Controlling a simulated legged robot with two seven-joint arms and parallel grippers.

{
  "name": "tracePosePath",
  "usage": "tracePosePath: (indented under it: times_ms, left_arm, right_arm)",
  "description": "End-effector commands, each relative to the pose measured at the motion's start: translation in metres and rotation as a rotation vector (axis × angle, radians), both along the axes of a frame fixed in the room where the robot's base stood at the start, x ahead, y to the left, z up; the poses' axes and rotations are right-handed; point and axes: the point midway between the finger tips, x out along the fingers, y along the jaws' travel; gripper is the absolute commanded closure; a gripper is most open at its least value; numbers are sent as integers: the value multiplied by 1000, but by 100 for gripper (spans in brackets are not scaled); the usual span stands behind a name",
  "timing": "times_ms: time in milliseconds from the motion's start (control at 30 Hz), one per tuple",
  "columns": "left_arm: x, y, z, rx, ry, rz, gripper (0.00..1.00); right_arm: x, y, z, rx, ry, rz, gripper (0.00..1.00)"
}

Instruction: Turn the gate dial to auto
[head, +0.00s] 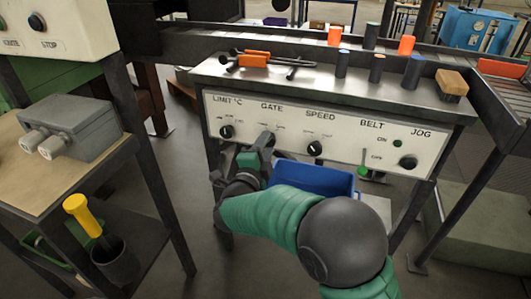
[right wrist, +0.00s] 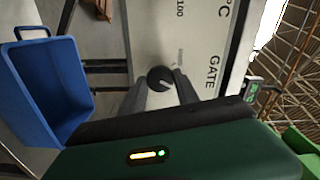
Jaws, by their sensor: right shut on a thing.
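The gate dial (right wrist: 160,77) is a round black knob on the white control panel (head: 340,147), beside the printed word GATE. In the right wrist view it sits between my two dark fingertips. My right gripper (head: 267,141) is shut on the dial, and it also shows in the right wrist view (right wrist: 161,88). In the head view the gripper hides most of the dial. I cannot make out which position its pointer is at. My left gripper is not in view.
The limit dial (head: 226,132), speed dial (head: 315,148), belt switch (head: 363,170) and jog knob (head: 408,162) share the panel. A blue bin (head: 314,179) stands below.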

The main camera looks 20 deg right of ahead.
Motion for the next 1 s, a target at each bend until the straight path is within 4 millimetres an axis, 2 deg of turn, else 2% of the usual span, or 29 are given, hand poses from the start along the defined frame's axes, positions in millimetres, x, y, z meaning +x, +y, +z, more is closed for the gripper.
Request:
tracePosePath:
  times_ms: [33, 267, 833, 867, 1000]
  left_arm:
    - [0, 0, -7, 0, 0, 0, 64]
    - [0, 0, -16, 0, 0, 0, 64]
    - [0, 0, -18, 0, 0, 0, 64]
    - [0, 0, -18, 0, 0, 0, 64]
    - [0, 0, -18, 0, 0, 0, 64]
  right_arm:
    - [0, -1, -6, 21, -10, -3, 100]
    - [-1, 0, -5, 98, -58, -1, 100]
    - [-1, 0, -5, 129, -74, -2, 100]
    - [-1, 0, -5, 128, -73, -2, 62]
    - [-1, 0, -4, 126, -76, -1, 44]
